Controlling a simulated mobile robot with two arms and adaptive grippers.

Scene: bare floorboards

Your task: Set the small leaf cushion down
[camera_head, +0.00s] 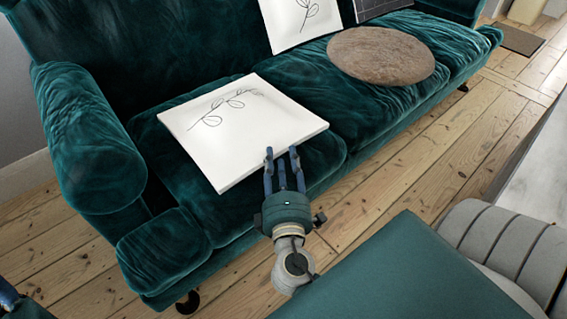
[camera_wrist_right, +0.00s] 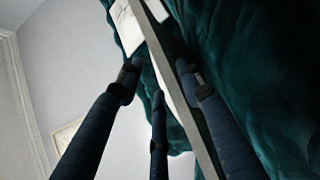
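A white square cushion with a black leaf sprig (camera_head: 245,125) lies flat on or just above the left seat of the green velvet sofa (camera_head: 185,235). My right gripper (camera_head: 281,153) is at the cushion's near right edge, fingers apart. In the right wrist view the cushion's pale edge (camera_wrist_right: 176,85) runs between the spread fingers (camera_wrist_right: 158,82); I see no clear grip on it. A second white leaf cushion (camera_head: 300,22) leans against the sofa back. Only a blue piece of my left gripper (camera_head: 8,296) shows at the lower left, its fingertips hidden.
A round brown cushion (camera_head: 380,56) lies on the right seat, with a dark grey cushion (camera_head: 382,8) behind it. The sofa's rolled left arm (camera_head: 95,150) borders the left seat. Bare floorboards (camera_head: 440,150) lie in front. A framed picture (camera_wrist_right: 68,132) hangs on the wall.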

